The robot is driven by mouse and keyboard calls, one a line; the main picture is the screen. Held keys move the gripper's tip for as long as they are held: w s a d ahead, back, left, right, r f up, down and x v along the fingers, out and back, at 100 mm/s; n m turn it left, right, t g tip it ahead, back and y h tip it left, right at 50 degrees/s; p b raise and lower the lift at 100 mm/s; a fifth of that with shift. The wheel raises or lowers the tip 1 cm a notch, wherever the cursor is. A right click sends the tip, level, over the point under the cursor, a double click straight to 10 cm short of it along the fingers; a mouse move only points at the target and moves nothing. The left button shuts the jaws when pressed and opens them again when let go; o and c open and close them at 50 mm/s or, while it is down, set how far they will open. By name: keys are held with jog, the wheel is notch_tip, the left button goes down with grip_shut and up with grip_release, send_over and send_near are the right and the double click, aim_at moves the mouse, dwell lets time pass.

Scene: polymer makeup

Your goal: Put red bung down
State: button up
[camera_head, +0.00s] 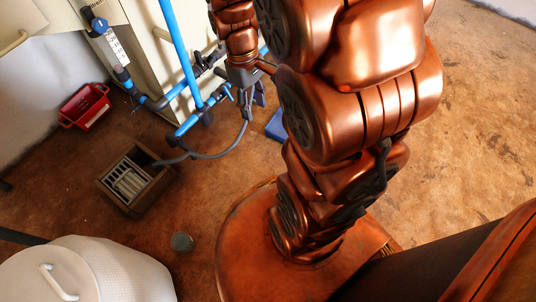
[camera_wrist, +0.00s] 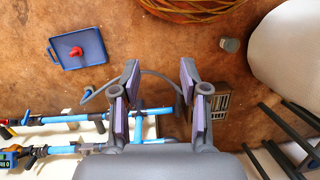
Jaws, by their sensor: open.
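The red bung (camera_wrist: 76,52) lies on a blue tray (camera_wrist: 92,58) on the brown floor, at the upper left of the wrist view. In the head view only part of the blue tray (camera_head: 277,126) shows beside my arm, and the bung cannot be made out there. My gripper (camera_wrist: 159,75) is open, with nothing between its fingers. In the wrist view it appears to the right of the tray and apart from it. It also shows in the head view (camera_head: 252,97), near the blue pipes.
Blue pipes (camera_head: 179,50) with valves stand by a cream cabinet (camera_head: 150,50). A grey hose (camera_head: 218,155) runs to a floor drain (camera_head: 112,190). A red crate (camera_head: 84,107), a small grey container (camera_head: 181,242) and a white drum (camera_head: 110,272) stand around. Floor at right is clear.

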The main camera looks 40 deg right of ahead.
jog(key=s+a+r+m, duration=0.1)
jog(key=s+a+r, duration=0.1)
jog(key=s, duration=0.5)
jog(key=s+a+r+m+g, duration=0.1)
jog(key=s+a+r+m, duration=0.1)
jog(key=s+a, duration=0.3)
jog(key=s, duration=0.3)
jog(key=shift+a, duration=0.15)
jog(key=shift+s, duration=0.1)
